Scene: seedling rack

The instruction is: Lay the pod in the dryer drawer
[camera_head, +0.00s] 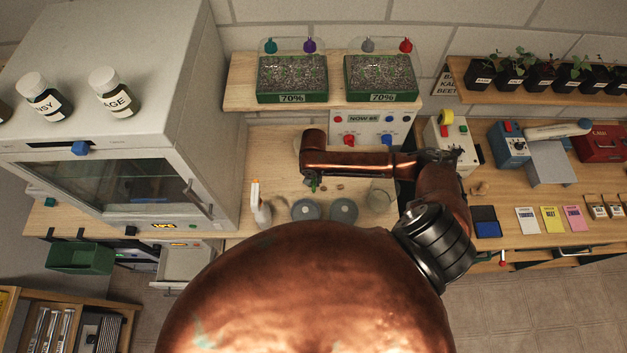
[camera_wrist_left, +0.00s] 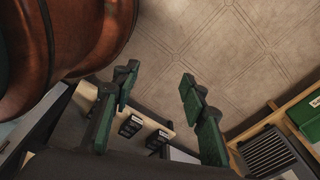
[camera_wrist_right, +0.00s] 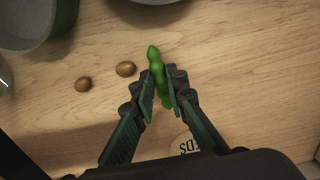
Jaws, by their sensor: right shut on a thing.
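The green pod (camera_wrist_right: 157,66) is pinched between the fingertips of my right gripper (camera_wrist_right: 161,90), which is shut on it low over the wooden bench. In the head view the pod (camera_head: 314,187) is a small green spot below the end of my right arm. A white drawer (camera_head: 187,263), apparently the dryer's, stands pulled out at the lower left, under a unit with an orange display; my right gripper is well to its right. My left gripper (camera_wrist_left: 158,85) is open and empty above the tiled floor, and only the left wrist view shows it.
Two brown seeds (camera_wrist_right: 126,69) lie beside the pod. A large white cabinet (camera_head: 216,150) rises at left. A green bin (camera_head: 80,257) is left of the drawer.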

